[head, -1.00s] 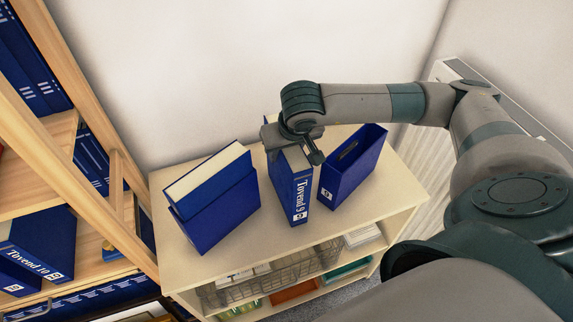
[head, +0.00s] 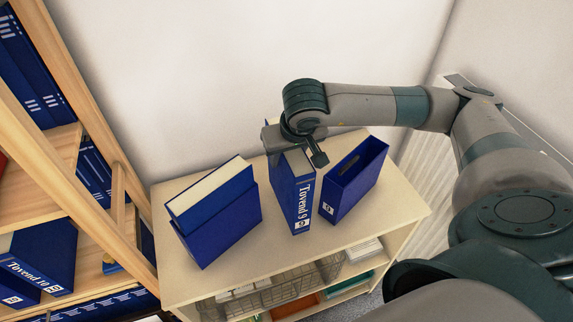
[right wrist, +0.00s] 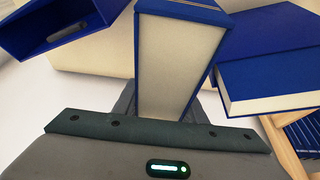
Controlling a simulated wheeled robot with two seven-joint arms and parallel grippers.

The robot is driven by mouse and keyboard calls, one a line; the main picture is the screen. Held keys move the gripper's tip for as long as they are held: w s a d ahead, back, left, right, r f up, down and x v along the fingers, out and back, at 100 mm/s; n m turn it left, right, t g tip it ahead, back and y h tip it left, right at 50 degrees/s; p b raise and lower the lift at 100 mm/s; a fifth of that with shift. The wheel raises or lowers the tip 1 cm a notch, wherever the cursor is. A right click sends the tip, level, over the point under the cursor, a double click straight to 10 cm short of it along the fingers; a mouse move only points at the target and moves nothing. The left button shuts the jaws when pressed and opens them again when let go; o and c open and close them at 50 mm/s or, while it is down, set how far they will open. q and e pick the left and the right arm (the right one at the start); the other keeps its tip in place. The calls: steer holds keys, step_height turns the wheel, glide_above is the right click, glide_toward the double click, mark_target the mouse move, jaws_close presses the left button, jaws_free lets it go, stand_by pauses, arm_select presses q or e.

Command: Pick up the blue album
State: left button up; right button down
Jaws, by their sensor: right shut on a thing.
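The blue album (head: 302,205) marked "Tovend 9" stands upright in the middle of the low shelf's top. In the right wrist view the album (right wrist: 182,50) shows its cream page edge and blue covers. My right gripper (head: 295,153) is at the album's upper end, with a finger on each side, shut on it. In the right wrist view the fingers (right wrist: 162,105) flank the album's near end. I cannot tell whether the album's bottom touches the shelf top. My left gripper is not in view.
An open, empty blue slipcase (head: 352,183) stands close right of the album. A blue case with cream pages (head: 222,225) stands to its left. The low shelf (head: 375,226) has free room at its right end. A tall wooden bookcase (head: 70,150) is at left, a wall behind.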

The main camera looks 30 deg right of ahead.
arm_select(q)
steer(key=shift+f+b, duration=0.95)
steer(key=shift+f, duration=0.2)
arm_select(e)
steer(key=shift+r, duration=3.45)
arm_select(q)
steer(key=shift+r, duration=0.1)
arm_select(e)
steer(key=shift+r, duration=0.1)
